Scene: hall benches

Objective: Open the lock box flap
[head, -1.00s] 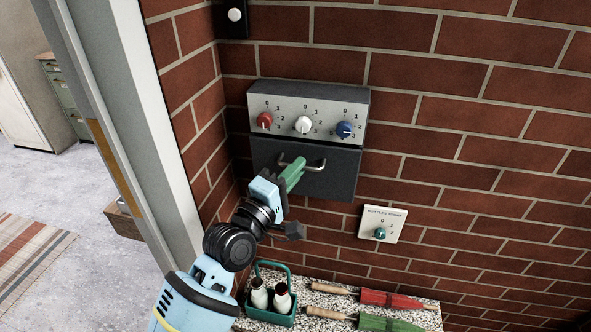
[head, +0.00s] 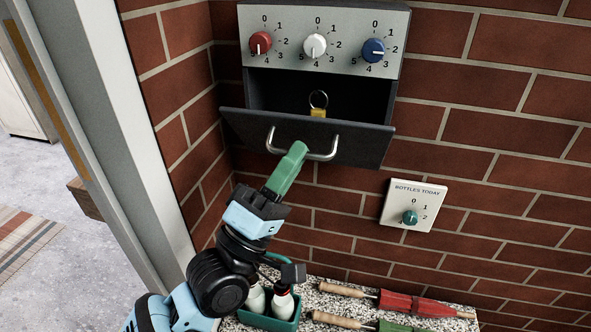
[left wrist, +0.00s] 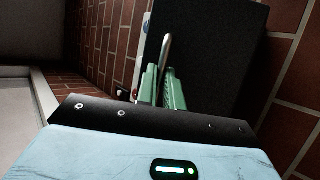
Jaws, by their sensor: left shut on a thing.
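The lock box (head: 324,40) is fixed to the brick wall, with red (head: 261,43), white (head: 314,46) and blue (head: 374,50) knobs on its front. Its dark flap (head: 350,146) is tilted down and outward, leaving the compartment open. A key ring with a yellow tag (head: 318,113) shows inside. My left gripper (head: 295,151) is shut on the flap's metal handle (head: 328,155), near its middle. In the left wrist view the green fingers (left wrist: 162,88) close around the handle bar (left wrist: 165,52), with the dark flap (left wrist: 210,50) behind. My right gripper is not in view.
A "Bottles today" plate (head: 414,205) with a green knob is on the wall at lower right. Below, a speckled shelf (head: 320,300) holds a green bottle carrier (head: 270,320) and red (head: 410,304) and green folded umbrellas. A pale door frame (head: 110,130) stands at left.

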